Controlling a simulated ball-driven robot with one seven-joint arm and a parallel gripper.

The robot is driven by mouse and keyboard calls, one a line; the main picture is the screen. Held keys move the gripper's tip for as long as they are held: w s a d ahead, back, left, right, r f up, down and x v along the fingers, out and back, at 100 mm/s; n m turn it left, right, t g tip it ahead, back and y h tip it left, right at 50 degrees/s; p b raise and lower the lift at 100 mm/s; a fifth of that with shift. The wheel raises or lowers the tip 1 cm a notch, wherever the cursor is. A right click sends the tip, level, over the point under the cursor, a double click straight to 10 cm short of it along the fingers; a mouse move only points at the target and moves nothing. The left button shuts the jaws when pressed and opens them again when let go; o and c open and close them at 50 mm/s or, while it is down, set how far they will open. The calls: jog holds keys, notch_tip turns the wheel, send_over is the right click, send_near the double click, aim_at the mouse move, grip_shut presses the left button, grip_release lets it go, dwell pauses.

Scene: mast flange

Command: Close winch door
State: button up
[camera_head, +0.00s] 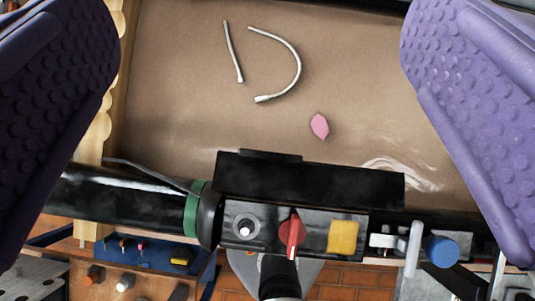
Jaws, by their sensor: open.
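My gripper (262,135) is open and empty. Its two purple, studded fingers fill the left and right sides of the view, with a wide gap between them. A black box (271,252) with a control face lies below the middle of the gap. It carries a round grey knob with a white tip (245,229), a red lever switch (291,238) and a yellow square (343,236). A black flat panel (310,183) stands along the box's upper edge; it may be the winch door, but I cannot tell for sure. No finger touches it.
A black cylinder with a green ring (193,208) adjoins the box at left. A blue knob (441,250) and white handle (413,249) sit right. Brick floor shows below.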

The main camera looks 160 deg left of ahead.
notch_tip(320, 180, down, 7)
jog(key=w+g+p, duration=0.3)
jog(key=g+p, duration=0.2)
jog(key=p, duration=0.8)
jog(key=m+g+p, duration=0.1)
jog(key=g+p, duration=0.4)
jog(key=p, duration=0.7)
send_over(270, 157)
jog(key=shift+y, duration=0.3)
notch_tip(270, 157, down, 10)
jog(key=shift+r, duration=0.1)
notch_tip(270, 157, down, 8)
jog(key=shift+f, duration=0.15)
jog(key=c, duration=1.3)
